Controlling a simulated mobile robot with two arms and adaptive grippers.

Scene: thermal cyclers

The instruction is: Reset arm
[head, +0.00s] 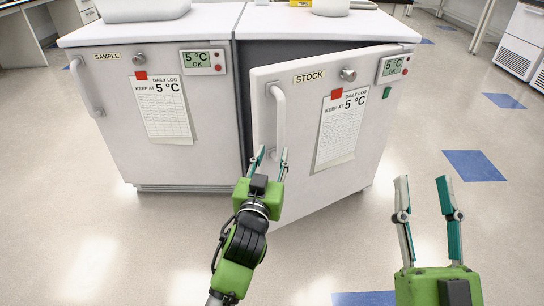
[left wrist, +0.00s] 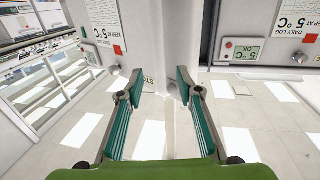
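My left gripper (head: 271,157) is in front of the STOCK fridge door (head: 300,180), its fingertips at the lower end of the door's vertical handle (head: 279,115). In the left wrist view its fingers (left wrist: 159,84) are apart, with a pale strip between them; I cannot tell whether they touch the handle. The STOCK door stands ajar, its handle side swung out from the cabinet. My right gripper (head: 424,182) is open and empty, above the floor at the lower right.
The SAMPLE fridge (head: 115,150) stands to the left with its door shut. White tops (head: 320,22) carry pale containers at the back. Open floor (head: 110,250) with blue tiles (head: 473,166) lies in front and to the right. Another white unit (head: 522,40) stands at the far right.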

